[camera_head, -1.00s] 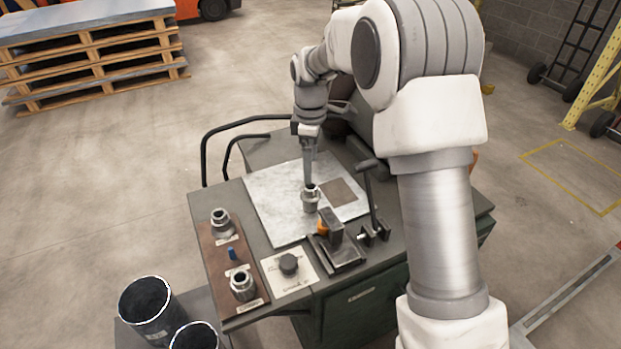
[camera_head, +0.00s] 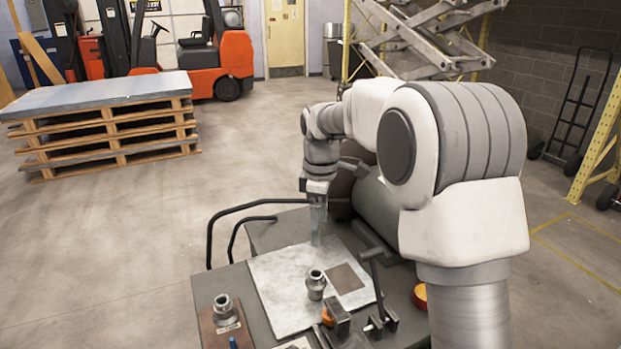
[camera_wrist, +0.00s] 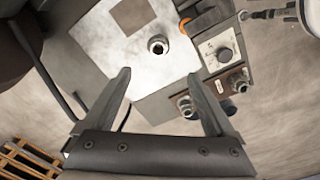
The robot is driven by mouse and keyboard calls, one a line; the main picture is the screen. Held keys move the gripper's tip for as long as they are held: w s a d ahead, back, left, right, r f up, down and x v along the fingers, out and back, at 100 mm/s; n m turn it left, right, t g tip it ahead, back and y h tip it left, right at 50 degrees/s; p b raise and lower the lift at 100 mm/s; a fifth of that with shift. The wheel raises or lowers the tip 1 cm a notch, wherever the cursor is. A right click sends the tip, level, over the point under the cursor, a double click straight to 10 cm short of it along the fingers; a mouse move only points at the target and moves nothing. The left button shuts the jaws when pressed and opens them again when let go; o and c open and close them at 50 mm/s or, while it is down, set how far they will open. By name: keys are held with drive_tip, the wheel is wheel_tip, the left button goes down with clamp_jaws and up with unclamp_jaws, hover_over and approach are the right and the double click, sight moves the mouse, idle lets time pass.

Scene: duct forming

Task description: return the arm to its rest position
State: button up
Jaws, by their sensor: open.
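My gripper (camera_head: 318,238) hangs fingers down above the far part of the workbench's pale metal sheet (camera_head: 278,309). In the wrist view my gripper (camera_wrist: 166,100) shows two fingers spread apart with nothing between them. A metal collar fitting (camera_head: 316,285) stands upright on the sheet, nearer the camera than my gripper and apart from it. The fitting also shows in the wrist view (camera_wrist: 158,45), beyond the fingertips. My arm reaches in from the right over the bench.
A brown board holds another fitting (camera_head: 223,309) at the bench's front left. A clamp with a lever (camera_head: 378,290) stands right of the sheet. A large grey cylinder (camera_head: 372,212) lies behind. A black rail (camera_head: 240,222) rises at the left. A pallet stack (camera_head: 105,135) stands farther left.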

drive_tip(key=s+d+r+m+t+p, duration=0.1)
drive_tip(key=s+d+r+m+p, duration=0.2)
drive_tip(key=s+r, duration=0.4)
drive_tip(key=s+d+r+m+t, duration=0.2)
drive_tip(key=s+d+r+m, duration=0.25)
drive_tip(key=s+r, duration=0.3)
drive_tip(key=s+d+m+t+p, duration=0.2)
drive_tip(key=s+m, duration=0.5)
drive_tip(key=s, duration=0.8)
drive_tip(key=shift+d+f+m+p, duration=0.3)
drive_tip(key=shift+d+f+m, duration=0.05)
drive_tip(key=shift+d, duration=0.2)
drive_tip(key=shift+c, duration=0.3)
